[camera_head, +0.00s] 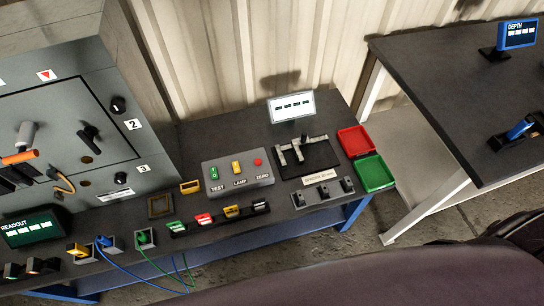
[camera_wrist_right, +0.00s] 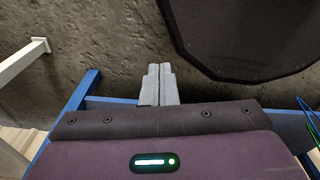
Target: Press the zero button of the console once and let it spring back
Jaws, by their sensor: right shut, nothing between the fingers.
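The console (camera_head: 236,178) is a grey box on the dark bench, with labels TEST, LAMP and ZERO on its front. The red zero button (camera_head: 258,162) is at its right end, standing proud with nothing touching it. A green button (camera_head: 214,172) and a yellow button (camera_head: 236,167) are to its left. My right gripper (camera_wrist_right: 159,84) shows in the right wrist view, its two grey fingers closed together and empty, over the floor near a blue bench frame. The console is not in the right wrist view. My left gripper is not in view.
A measuring fixture (camera_head: 304,157) with a white display (camera_head: 291,106) stands right of the console. Red (camera_head: 354,141) and green (camera_head: 375,173) trays are at the bench's right end. A rack of coloured parts (camera_head: 218,219) lies in front. A grey control cabinet (camera_head: 75,120) is at left.

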